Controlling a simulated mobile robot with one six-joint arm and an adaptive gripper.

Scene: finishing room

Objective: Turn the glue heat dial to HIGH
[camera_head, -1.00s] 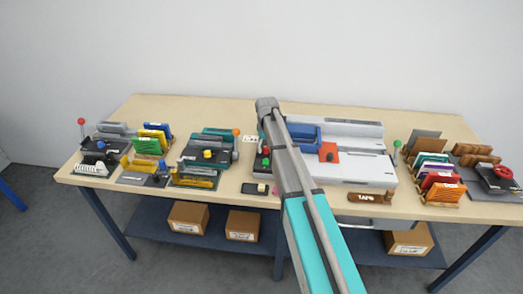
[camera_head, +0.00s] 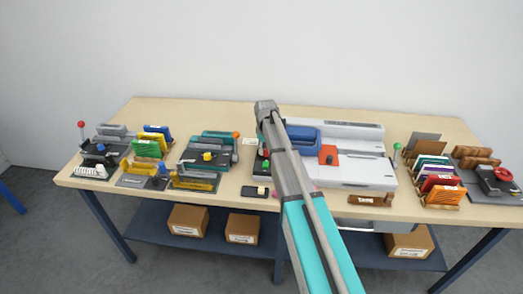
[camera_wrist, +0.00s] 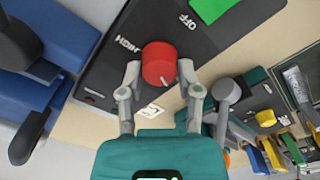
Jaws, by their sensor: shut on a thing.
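A red dial (camera_wrist: 160,62) stands on a dark panel (camera_wrist: 105,72) in the wrist view. The words HIGH and OFF are printed on the panel, HIGH left of the dial and OFF above right. A small pale mark shows on the dial's lower edge. I cannot tell which setting it indicates. My gripper (camera_wrist: 160,74) is shut on the dial, with one finger on each side. In the head view the dark unit (camera_head: 260,165) shows beside my arm, partly covered by it, and my fingers are hidden.
A white machine with an orange plate (camera_head: 328,154) stands right of my arm on the table (camera_head: 225,205). Card racks stand at both sides.

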